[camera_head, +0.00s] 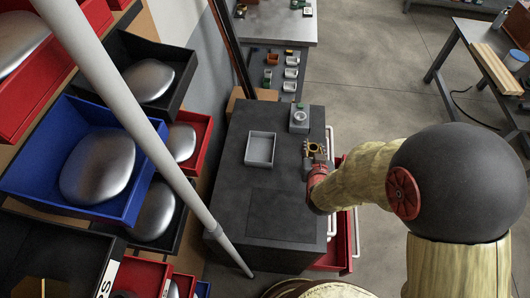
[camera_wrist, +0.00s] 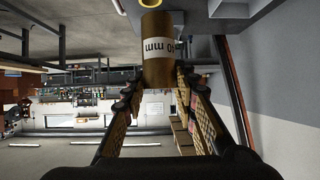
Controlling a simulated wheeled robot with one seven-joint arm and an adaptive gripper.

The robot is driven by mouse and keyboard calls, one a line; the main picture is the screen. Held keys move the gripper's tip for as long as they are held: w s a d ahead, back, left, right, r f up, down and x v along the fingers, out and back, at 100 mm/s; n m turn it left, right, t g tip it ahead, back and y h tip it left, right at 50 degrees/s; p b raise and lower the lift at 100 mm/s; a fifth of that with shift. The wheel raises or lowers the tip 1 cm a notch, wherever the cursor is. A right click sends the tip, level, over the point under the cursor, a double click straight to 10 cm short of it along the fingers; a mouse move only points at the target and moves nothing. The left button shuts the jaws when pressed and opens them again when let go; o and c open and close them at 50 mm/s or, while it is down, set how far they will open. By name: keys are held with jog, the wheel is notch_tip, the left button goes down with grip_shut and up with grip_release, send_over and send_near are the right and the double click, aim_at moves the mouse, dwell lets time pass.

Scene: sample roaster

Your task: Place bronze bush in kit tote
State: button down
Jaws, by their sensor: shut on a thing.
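The bronze bush (camera_wrist: 158,62) is a brown cylinder with a white label band, seen between my fingertips in the wrist view. My gripper (camera_wrist: 157,82) is shut on it. In the head view my gripper (camera_head: 314,158) is small and partly hidden by my wrist, above the right part of a dark cabinet top. A brassy shape at its tip cannot be told apart clearly from the fingers. A light grey open tray (camera_head: 248,160), which looks like the kit tote, sits on the cabinet top to the left of my gripper. It appears empty.
The dark cabinet (camera_head: 285,262) has a bare front top and an open red drawer (camera_head: 333,262) on its right. A small grey device (camera_head: 299,120) stands behind my gripper. Bins on a rack (camera_head: 110,208) and a slanted pale pole (camera_head: 150,120) are at left.

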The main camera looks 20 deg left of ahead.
jog(key=s+a+n+g+y, duration=0.1)
jog(key=s+a+n+y, duration=0.1)
jog(key=s+a, duration=0.75)
jog(key=shift+w+a+f+b, duration=0.95)
jog(key=shift+w+a+f, duration=0.95)
jog(key=shift+f, duration=0.4)
jog(key=shift+w+a+f+b, duration=0.9)
jog(key=shift+w+a+f, duration=1.05)
jog(key=shift+f, duration=0.35)
jog(key=shift+w+a+f+b, duration=0.95)
jog(key=shift+w+a+f, duration=0.8)
jog(key=shift+a+f, duration=0.45)
jog(key=shift+d+f, duration=0.15)
jog(key=shift+f, duration=0.05)
jog(key=shift+f, duration=0.1)
jog(key=c, duration=1.5)
grip_release()
jog(key=shift+c, duration=0.2)
jog(key=shift+o, duration=0.6)
